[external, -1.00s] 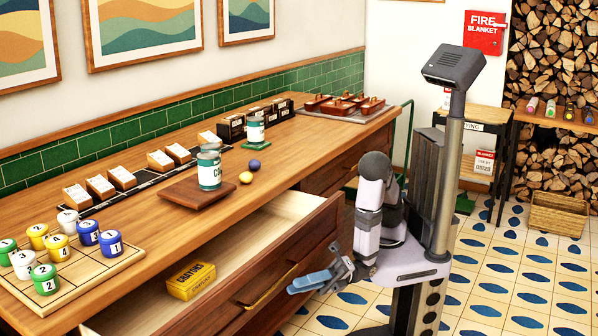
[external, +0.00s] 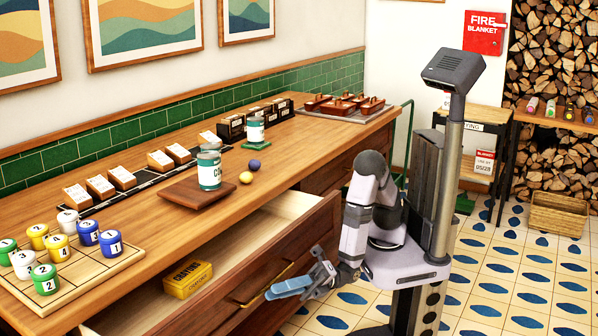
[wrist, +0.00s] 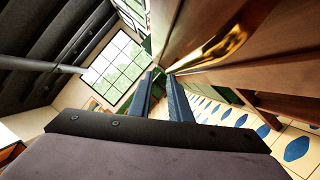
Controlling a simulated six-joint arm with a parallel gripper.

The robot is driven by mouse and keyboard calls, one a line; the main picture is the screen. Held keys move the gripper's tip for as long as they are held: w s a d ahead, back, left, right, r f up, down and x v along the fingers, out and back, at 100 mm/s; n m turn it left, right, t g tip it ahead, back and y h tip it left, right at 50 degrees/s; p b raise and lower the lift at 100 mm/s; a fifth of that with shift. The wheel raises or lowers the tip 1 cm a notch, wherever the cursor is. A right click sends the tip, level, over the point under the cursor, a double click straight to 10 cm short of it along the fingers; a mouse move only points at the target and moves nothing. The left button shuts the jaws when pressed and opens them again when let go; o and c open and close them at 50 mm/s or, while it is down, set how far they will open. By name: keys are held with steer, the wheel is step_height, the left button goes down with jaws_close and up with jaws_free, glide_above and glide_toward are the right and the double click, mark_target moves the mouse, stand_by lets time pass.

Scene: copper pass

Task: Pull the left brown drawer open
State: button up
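The left brown drawer (external: 286,255) stands open from the wooden counter in the external view, its pale interior showing. Its brass handle (external: 262,287) is on the front face; a brass handle (wrist: 215,48) also shows in the wrist view, right of the fingers. My gripper (external: 303,279) is beside the drawer front, just right of the handle. Its two blue fingers (wrist: 161,95) are apart in the wrist view, with nothing visible between them. The handle is outside the gap. I cannot tell whether a finger touches the drawer front.
A yellow crayons box (external: 188,279) lies in the drawer. The counter top (external: 150,235) holds numbered pots, a board with a jar, small balls and a tray. A second drawer front (external: 335,170) is farther back. Tiled floor (external: 520,285) is open at right.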

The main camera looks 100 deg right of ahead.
jaws_close()
stand_by(0.8)
stand_by(0.4)
steer(key=shift+o, duration=0.6)
jaws_free()
steer(key=p+v, duration=0.1)
steer(key=v, duration=0.6)
steer(key=shift+s+d, duration=0.1)
steer(key=shift+s, duration=0.05)
